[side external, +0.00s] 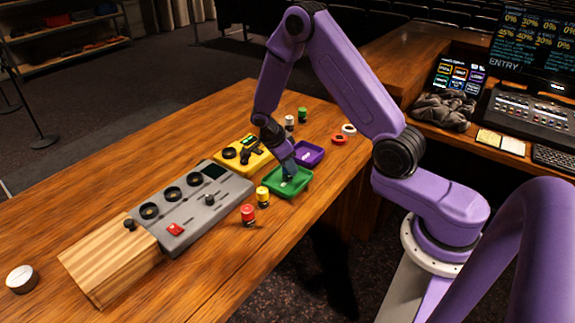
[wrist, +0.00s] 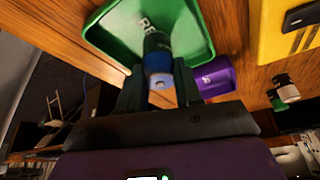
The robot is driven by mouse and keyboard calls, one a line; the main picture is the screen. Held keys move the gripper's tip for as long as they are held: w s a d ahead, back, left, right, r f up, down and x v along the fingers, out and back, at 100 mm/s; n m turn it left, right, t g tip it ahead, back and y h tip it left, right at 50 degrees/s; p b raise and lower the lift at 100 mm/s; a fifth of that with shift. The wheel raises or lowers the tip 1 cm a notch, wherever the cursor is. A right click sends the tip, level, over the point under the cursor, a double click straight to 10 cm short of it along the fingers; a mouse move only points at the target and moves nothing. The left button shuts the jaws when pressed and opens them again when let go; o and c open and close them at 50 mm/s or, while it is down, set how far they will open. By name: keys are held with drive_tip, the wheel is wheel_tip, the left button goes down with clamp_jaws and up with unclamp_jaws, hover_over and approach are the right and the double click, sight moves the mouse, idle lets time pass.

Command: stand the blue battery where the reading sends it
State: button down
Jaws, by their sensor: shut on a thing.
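My gripper (side external: 285,165) is low over the green tray (side external: 301,187) in the side view. It is shut on the blue battery (wrist: 158,55), which shows between my two fingers (wrist: 158,88) in the wrist view. The battery's far end is over or in the green tray (wrist: 111,43); I cannot tell whether it touches the tray floor. Light lettering starting "RE" shows on that tray, the rest hidden by the battery. The purple tray (side external: 309,154) is just behind the green one and also shows in the wrist view (wrist: 214,80). The yellow tester (side external: 231,153) stands to their left; its reading is not legible.
A red battery (side external: 248,214) and a yellow one (side external: 262,197) stand in front of the green tray. White (side external: 289,122) and green (side external: 302,114) ones stand behind. A grey mixer (side external: 190,206) is to the left. Red (side external: 339,139) and white (side external: 349,129) rings lie right.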

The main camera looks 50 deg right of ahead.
drive_tip(key=shift+f, duration=0.2)
drive_tip(key=shift+f, duration=0.1)
drive_tip(key=c, duration=0.8)
unclamp_jaws()
drive_tip(key=shift+o, duration=0.2)
